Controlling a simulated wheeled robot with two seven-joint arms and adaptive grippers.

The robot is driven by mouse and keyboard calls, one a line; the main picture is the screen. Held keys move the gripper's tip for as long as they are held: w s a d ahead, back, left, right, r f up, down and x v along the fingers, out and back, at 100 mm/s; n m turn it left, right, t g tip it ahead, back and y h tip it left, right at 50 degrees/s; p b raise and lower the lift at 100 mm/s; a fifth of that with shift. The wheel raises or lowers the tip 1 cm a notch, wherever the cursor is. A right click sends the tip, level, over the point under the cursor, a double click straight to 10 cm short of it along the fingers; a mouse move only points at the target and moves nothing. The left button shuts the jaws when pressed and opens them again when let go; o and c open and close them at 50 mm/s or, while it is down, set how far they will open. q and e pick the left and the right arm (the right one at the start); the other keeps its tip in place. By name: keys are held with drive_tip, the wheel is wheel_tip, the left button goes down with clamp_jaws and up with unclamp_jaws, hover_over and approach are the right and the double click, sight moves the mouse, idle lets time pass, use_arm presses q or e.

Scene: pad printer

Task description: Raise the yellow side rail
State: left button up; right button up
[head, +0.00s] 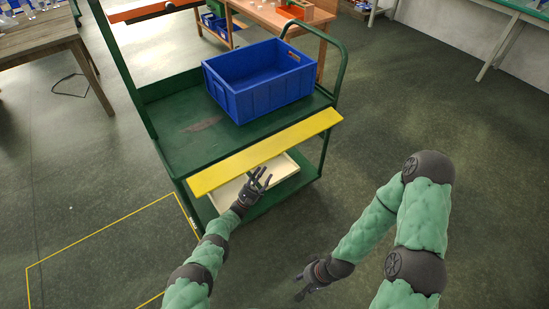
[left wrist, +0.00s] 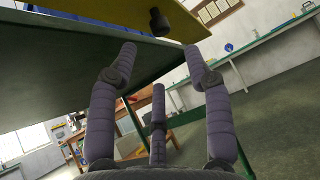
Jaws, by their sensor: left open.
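The yellow side rail (head: 265,152) is a flat bar along the near edge of the green cart (head: 185,125), seen broad face up and sticking outward. In the left wrist view the rail (left wrist: 185,12) crosses the top, with a dark knob (left wrist: 159,22) under it. My left gripper (head: 260,178) is open and empty, just below the rail near its middle. In the left wrist view its spread fingers (left wrist: 160,62) point up toward the rail's underside, with a visible gap. My right gripper (head: 306,284) hangs low over the floor, away from the cart; its fingers are too small to read.
A blue crate (head: 258,80) stands on the cart's top deck. A cream tray (head: 284,170) lies on the lower shelf below the rail. Green posts and a handle rise at the cart's ends. A wooden table (head: 40,42) is at far left. Floor to the right is clear.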

sight(273, 149)
use_arm(q)
drive_tip(key=x, duration=0.9)
drive_tip(key=shift+f, duration=0.15)
clamp_jaws()
